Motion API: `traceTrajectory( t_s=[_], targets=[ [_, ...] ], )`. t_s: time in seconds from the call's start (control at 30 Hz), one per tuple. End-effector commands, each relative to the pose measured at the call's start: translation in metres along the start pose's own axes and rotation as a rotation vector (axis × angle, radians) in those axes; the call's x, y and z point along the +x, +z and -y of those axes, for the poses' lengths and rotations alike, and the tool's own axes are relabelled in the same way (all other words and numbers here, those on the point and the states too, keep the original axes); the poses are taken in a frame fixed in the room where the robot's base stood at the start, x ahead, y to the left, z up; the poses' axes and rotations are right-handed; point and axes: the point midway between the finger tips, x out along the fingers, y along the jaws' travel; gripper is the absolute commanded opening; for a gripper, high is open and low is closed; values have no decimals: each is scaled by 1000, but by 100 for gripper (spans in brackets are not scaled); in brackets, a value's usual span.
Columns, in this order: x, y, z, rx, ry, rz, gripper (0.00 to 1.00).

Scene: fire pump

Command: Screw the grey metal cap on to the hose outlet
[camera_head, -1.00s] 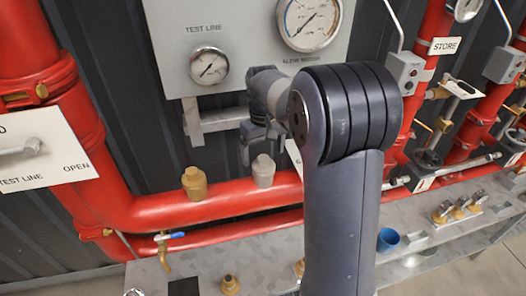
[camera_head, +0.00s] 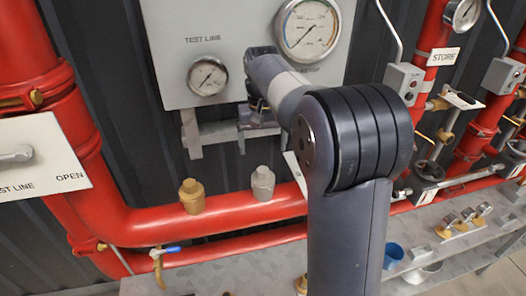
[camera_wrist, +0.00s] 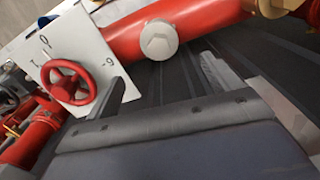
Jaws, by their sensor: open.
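A grey metal cap (camera_head: 263,184) with a narrower top stands upright on the horizontal red pipe. A brass fitting (camera_head: 192,196) of similar shape stands on the pipe to its left. I cannot tell how the grey cap is seated. The wrist view shows the grey cap (camera_wrist: 158,40) from above, between and beyond my fingers, with part of a brass fitting (camera_wrist: 278,8) at the top right. My gripper (camera_head: 252,125) is above the grey cap, apart from it, and partly hidden by my arm. Its two fingers (camera_wrist: 165,84) are spread and empty.
A grey gauge panel (camera_head: 250,28) with a lower bracket (camera_head: 218,132) is close behind my gripper. A valve with blue lever (camera_head: 165,250) hangs under the pipe at left. A blue cup (camera_head: 393,255) sits on the metal bench. A red handwheel (camera_wrist: 70,82) shows at left.

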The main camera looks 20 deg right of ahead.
Motion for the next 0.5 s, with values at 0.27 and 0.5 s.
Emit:
traceTrajectory(
  t_s=[0.27, 0.5],
  targets=[
    [-12, 4, -1, 166, 0, 2, 85],
    [23, 4, -1, 165, 1, 6, 85]
  ],
)
